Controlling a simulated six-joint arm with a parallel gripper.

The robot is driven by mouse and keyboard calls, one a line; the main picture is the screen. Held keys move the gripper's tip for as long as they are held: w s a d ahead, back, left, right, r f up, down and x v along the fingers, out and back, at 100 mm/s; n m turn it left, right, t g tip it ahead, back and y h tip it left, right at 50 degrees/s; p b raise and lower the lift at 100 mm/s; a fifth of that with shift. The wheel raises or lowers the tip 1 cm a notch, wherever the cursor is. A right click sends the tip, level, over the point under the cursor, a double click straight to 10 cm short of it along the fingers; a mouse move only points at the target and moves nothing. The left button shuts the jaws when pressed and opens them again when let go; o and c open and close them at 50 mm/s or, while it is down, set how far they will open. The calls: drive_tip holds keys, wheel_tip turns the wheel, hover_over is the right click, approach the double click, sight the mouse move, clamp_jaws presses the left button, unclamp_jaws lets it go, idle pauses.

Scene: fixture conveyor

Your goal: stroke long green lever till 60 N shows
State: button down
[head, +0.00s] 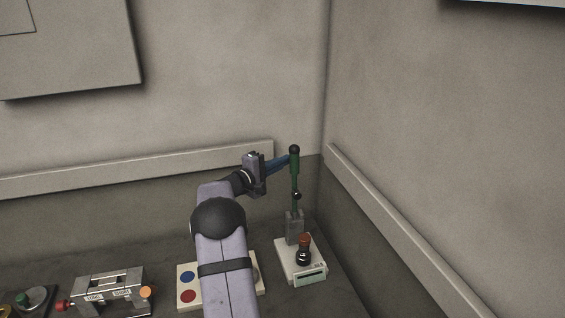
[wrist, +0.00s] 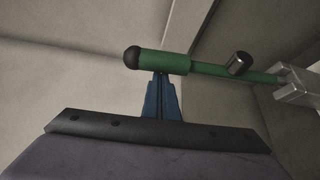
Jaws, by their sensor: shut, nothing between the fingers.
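The long green lever (head: 294,165) stands nearly upright on a grey bracket (head: 294,228), with a black ball at its top. In the wrist view the lever (wrist: 175,64) lies across the picture, its black knob (wrist: 132,57) at the left. My gripper (head: 290,159) is shut and empty, its blue fingertips at the lever's green grip from the left. In the wrist view the fingertips (wrist: 160,76) meet the grip's edge; firm contact cannot be told. A small display (head: 311,280) sits on the front of the lever's white base (head: 288,262); its reading is too small to make out.
An orange-topped black knob (head: 304,247) stands on the same base, in front of the lever. A panel with blue and red round buttons (head: 188,288) is partly behind my arm. A metal fixture (head: 110,290) stands further left. Walls with rails close in behind and at right.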

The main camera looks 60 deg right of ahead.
drive_tip(key=shift+f+b, duration=0.1)
drive_tip(key=shift+b, duration=0.35)
drive_tip(key=s+a+f+m+g+h+b, duration=0.1)
drive_tip(key=s+a+f+m+g+b, duration=0.2)
drive_tip(key=b, duration=2.7)
drive_tip(key=s+a+f+m+g+h+b, duration=0.2)
drive_tip(key=s+a+f+m+b, duration=0.5)
drive_tip(key=b, duration=2.3)
drive_tip(key=s+a+m, duration=0.4)
drive_tip(key=s+a, duration=0.1)
drive_tip(key=shift+g+h, duration=0.3)
drive_tip(key=shift+g, duration=0.1)
drive_tip(key=shift+r, duration=0.1)
